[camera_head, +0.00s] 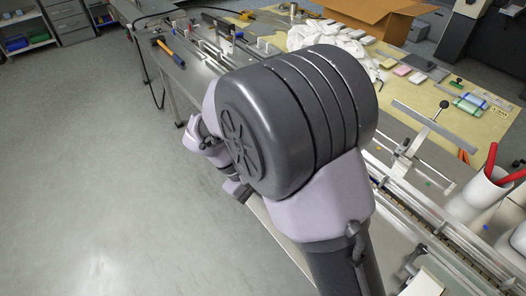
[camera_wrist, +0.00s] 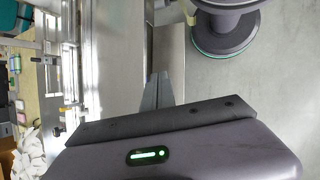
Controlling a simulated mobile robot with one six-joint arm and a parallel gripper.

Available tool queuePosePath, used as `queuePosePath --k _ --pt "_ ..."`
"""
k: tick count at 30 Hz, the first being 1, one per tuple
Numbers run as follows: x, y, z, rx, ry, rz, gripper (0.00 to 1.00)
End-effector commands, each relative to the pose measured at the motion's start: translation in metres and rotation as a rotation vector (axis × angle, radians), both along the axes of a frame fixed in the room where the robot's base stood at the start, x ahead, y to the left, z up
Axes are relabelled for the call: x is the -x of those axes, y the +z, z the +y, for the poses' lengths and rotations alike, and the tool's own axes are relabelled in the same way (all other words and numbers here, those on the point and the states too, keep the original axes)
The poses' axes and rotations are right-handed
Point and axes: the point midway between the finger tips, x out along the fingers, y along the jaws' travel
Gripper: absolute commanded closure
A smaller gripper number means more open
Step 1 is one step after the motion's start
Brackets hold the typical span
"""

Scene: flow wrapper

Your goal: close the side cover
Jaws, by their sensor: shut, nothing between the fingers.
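My gripper (camera_wrist: 158,78) shows in the wrist view, its narrow grey fingers shut together with nothing between them. The fingertips overlap the edge of a grey metal panel (camera_wrist: 171,58) along the machine's side; I cannot tell whether they touch it. This panel may be the side cover, but its hinge and how far open it stands are not clear. A wide, shiny metal surface (camera_wrist: 115,60) lies to the left of the fingers. In the head view my arm hides the middle of the machine and most of this side.
The flow wrapper's rails (camera_head: 425,215) run along the right of the head view. A white container with red handles (camera_head: 476,194) stands there. A hammer (camera_head: 170,52) lies on the bench at the back. The grey floor (camera_head: 110,170) at the left is clear.

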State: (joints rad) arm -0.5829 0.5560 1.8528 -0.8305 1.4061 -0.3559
Motion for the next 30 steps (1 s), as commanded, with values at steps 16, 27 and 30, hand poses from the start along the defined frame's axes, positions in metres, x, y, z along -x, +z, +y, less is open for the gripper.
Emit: queuePosePath --k 16,27,30 --pt "0.048 -0.332 0.053 0.978 1.077 0.339 1.0" --pt "0.017 -0.343 0.005 0.995 1.089 0.344 1.0" --pt "0.004 -0.346 -0.012 0.995 1.09 0.344 1.0"
